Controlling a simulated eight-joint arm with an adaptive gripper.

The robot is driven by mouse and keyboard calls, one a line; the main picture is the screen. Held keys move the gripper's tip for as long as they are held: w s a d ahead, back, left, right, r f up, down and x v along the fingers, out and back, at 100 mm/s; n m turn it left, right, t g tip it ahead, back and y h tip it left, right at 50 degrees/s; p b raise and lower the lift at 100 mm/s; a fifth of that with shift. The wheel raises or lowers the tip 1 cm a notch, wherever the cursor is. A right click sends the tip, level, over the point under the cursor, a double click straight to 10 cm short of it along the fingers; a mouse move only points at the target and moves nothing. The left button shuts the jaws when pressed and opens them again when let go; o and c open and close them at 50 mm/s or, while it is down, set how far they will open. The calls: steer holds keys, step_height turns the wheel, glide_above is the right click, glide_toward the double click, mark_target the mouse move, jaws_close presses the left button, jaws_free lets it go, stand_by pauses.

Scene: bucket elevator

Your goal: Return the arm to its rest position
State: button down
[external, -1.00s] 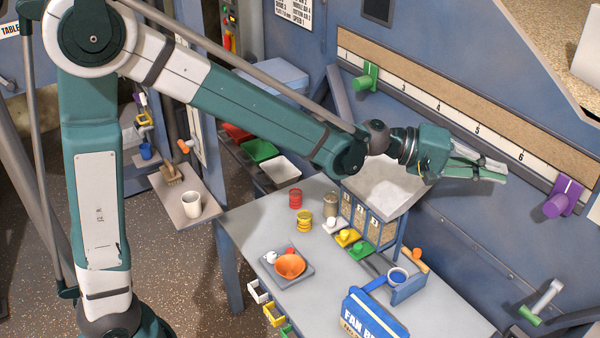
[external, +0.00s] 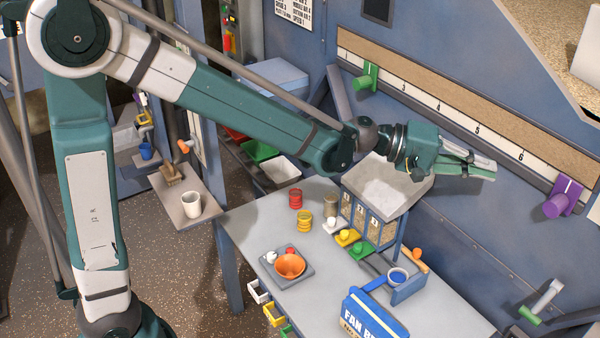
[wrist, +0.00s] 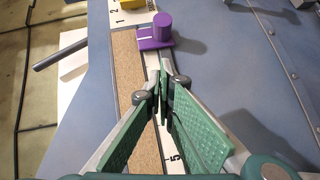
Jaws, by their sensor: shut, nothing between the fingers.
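My gripper (external: 483,170) is raised above the right part of the grey table, in front of the blue wall with the numbered scale. Its fingers are shut and empty, and they point to the right. In the wrist view my gripper (wrist: 163,85) shows its green finger pads closing to a point over the scale strip. My arm reaches across from the upper left, with its elbow high and the forearm sloping down to the wrist. Nothing is touching the fingers in either view.
The scale board (external: 470,110) carries a green slider (external: 366,78) and a purple slider (external: 562,200). Below stand a hopper with bins (external: 365,215), a blue fan box (external: 372,315), a grey tray with an orange bowl (external: 289,266) and a white cup (external: 191,205).

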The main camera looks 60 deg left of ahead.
steer(key=s+a+f+m+g+y+b, duration=0.1)
steer(key=s+a+f, duration=0.5)
steer(key=s, duration=0.8)
steer(key=s+a+f+m+g+y+b, duration=0.2)
steer(key=s+a+f+y, duration=0.4)
steer(key=s, duration=0.9)
steer(key=s+a+f+m+g+y+b, duration=0.1)
steer(key=s+a+f+m+y+b, duration=0.2)
steer(key=s+a+f, duration=0.3)
steer(key=s+a+m+y, duration=0.1)
steer(key=s+a, duration=0.3)
steer(key=s, duration=0.4)
steer(key=shift+s+a+f+g, duration=0.2)
steer(key=shift+a+f+g, duration=0.05)
steer(key=shift+f+g, duration=0.1)
steer(key=c, duration=3.2)
jaws_free()
steer(key=shift+c, duration=0.2)
